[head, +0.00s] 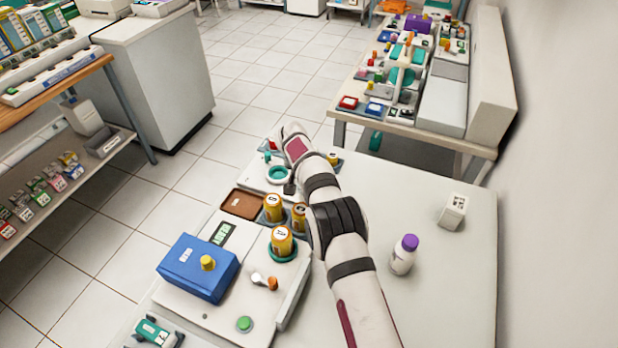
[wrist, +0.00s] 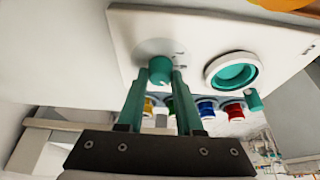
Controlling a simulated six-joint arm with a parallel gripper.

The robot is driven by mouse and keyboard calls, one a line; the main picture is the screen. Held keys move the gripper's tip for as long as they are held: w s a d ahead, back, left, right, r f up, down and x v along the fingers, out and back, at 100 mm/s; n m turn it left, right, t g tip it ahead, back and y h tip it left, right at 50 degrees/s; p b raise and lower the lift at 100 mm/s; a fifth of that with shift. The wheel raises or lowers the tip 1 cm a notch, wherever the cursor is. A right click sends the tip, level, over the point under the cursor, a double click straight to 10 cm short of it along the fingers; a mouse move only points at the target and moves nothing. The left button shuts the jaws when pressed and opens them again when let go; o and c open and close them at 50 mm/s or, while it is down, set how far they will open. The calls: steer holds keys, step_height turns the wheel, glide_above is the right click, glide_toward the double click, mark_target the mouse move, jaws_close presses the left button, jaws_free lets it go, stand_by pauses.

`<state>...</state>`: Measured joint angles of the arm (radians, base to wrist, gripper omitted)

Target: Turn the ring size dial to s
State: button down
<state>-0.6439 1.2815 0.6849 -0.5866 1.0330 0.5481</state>
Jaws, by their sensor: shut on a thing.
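The ring size dial is a teal round knob (wrist: 160,70) on a white panel (wrist: 195,35) in the wrist view. My gripper (wrist: 158,80) has its two green fingers on either side of the knob, shut on it. Small dark marks show on the panel right of the knob, but I cannot read the letters or tell which size it points to. A teal ring (wrist: 232,72) sits to the right on the same panel. In the head view the teal ring (head: 278,174) shows beside my arm; the dial and my fingertips cannot be made out there.
Near my arm in the head view stand orange bottles (head: 282,241), a blue box (head: 198,268) and a brown tray (head: 243,204). A purple-capped bottle (head: 404,255) and a white block (head: 453,211) stand to the right. The table between them is clear.

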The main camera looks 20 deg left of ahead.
steer(key=c, duration=0.6)
jaws_free()
steer(key=shift+o, duration=0.2)
steer(key=v, duration=1.5)
steer(key=shift+s+r, duration=0.25)
steer(key=shift+r, duration=0.1)
